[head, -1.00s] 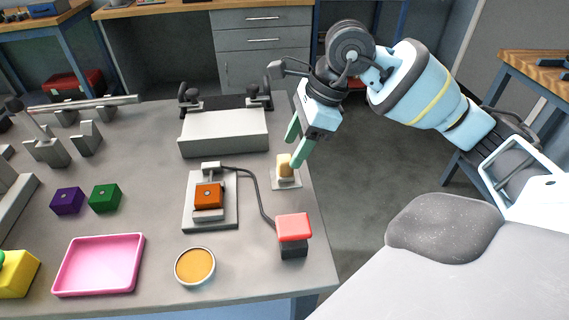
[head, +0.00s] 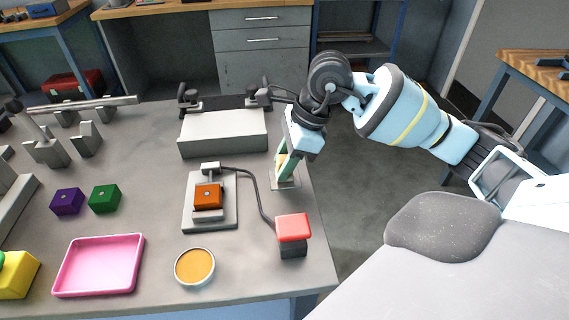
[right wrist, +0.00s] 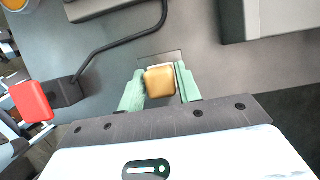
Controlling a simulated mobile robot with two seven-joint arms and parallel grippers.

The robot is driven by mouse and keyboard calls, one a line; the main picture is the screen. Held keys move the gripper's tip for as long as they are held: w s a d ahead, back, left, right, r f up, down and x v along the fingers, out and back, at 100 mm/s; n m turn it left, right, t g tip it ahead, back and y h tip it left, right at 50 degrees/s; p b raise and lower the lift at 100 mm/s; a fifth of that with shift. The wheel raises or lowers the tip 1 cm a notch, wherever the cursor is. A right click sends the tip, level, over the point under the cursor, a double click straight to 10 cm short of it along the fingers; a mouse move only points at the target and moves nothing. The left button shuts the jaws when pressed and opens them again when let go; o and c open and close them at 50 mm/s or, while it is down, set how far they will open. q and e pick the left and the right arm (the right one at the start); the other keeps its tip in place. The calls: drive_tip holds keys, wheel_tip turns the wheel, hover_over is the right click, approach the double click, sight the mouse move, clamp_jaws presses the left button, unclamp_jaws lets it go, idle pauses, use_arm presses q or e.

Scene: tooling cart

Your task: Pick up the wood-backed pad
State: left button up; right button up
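The wood-backed pad (head: 279,161) is a small tan block on a light stand plate (head: 285,185) near the right edge of the cart top. In the head view my right gripper (head: 283,168) is lowered over it, and its green fingers hide much of it. In the right wrist view the pad (right wrist: 159,82) sits between the two green fingers (right wrist: 160,88), one on each side. The fingers look spread around the pad; whether either one touches it is hard to tell. My left gripper is not in view.
A red-topped block (head: 293,229) with a cable stands in front of the pad. An orange block (head: 208,195) on a grey fixture and a light grey box (head: 223,132) lie to the left. A pink tray (head: 99,264) and round amber dish (head: 195,267) are nearer the front.

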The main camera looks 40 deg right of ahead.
sight(284, 158)
drive_tip(key=c, duration=0.5)
drive_tip(key=shift+c, duration=0.2)
wheel_tip(284, 158, up, 10)
drive_tip(key=shift+p, duration=0.35)
drive_tip(key=o, duration=0.3)
drive_tip(key=shift+c, duration=1.1)
